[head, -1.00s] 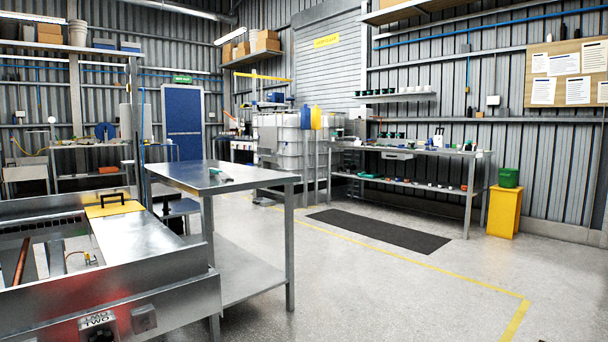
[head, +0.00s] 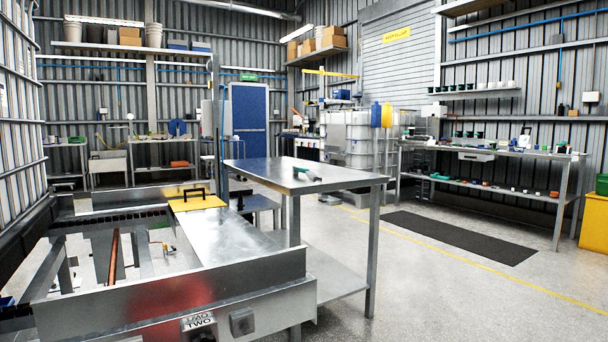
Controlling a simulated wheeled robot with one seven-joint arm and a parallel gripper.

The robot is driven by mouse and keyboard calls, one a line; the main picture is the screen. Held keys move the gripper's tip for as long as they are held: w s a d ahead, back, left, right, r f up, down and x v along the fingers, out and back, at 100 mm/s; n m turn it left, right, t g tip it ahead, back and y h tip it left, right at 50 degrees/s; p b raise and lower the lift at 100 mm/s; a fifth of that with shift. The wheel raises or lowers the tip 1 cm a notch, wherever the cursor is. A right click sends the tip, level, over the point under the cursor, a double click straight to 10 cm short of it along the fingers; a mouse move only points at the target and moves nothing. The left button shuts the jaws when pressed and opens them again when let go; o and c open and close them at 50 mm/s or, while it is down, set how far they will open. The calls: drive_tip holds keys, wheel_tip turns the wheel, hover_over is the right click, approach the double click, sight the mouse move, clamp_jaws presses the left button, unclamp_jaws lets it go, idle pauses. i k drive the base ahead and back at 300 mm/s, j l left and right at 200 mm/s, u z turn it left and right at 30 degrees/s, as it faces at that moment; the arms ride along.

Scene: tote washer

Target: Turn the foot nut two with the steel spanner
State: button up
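A metal frame stands close at the lower left, with a label plate (head: 199,322) on its front whose lower word reads TWO. A small grey box (head: 242,321) sits beside the plate. I cannot make out a foot nut. A small green and grey item (head: 308,174) lies on the steel table (head: 345,181); it is too small to tell whether it is the steel spanner. My gripper is not in view.
The frame has an open top with a copper-coloured pipe (head: 114,256) and a yellow panel with a black handle (head: 197,197). A workbench (head: 491,150) with small items stands at the right wall. A dark mat (head: 460,237) lies on clear floor before it.

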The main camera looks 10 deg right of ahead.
sight(295, 170)
drive_tip(key=u, duration=1.95)
drive_tip(key=z, duration=2)
drive_tip(key=i+l+u, duration=0.15)
drive_tip(key=i+l, duration=0.15)
drive_tip(key=i, duration=0.2)
drive_tip(key=i+l+u, duration=0.15)
drive_tip(key=i+l, duration=0.2)
drive_tip(key=i, duration=0.15)
